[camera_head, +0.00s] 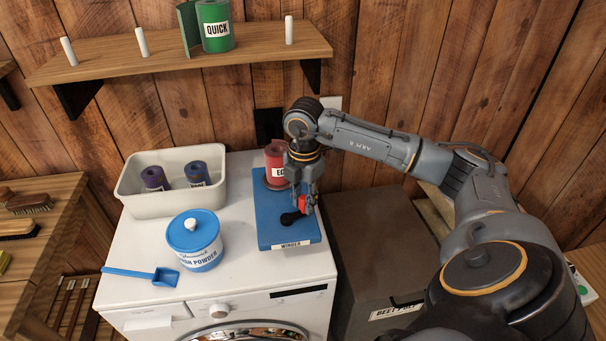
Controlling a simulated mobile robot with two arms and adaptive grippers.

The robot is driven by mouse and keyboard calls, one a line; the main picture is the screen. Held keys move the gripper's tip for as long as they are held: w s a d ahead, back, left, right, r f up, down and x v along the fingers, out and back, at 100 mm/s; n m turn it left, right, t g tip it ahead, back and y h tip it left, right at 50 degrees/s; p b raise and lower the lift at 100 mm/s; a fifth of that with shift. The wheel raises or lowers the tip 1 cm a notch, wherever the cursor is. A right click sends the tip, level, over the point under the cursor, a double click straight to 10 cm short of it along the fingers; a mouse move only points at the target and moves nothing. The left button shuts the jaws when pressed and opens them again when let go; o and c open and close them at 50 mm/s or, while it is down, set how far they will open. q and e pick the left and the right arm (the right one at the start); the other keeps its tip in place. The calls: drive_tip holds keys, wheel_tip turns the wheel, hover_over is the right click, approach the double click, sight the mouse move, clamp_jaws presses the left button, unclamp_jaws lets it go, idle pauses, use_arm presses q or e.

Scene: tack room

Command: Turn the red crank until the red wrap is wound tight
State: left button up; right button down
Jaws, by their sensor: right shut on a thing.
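The blue winder board (282,236) lies on the white machine's top and carries a label reading WINDER. A red wrap roll (274,163) stands upright at its back end, partly hidden by my right arm. The red crank knob (302,204) sits at the end of a black crank arm (289,218) near the board's front. My right gripper (305,204) reaches down from above and is shut on the red crank knob. How tightly the wrap is wound cannot be told from here. My left gripper is not in view.
A blue wash powder tub (195,241) and a blue scoop (146,275) stand left of the board. A white bin (131,193) holds purple and blue rolls. A shelf (180,59) above carries a green roll (213,27). A dark chest (374,245) is at right.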

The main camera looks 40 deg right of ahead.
drive_tip(key=c, duration=1.1)
unclamp_jaws()
wheel_tip(320, 180, up, 12)
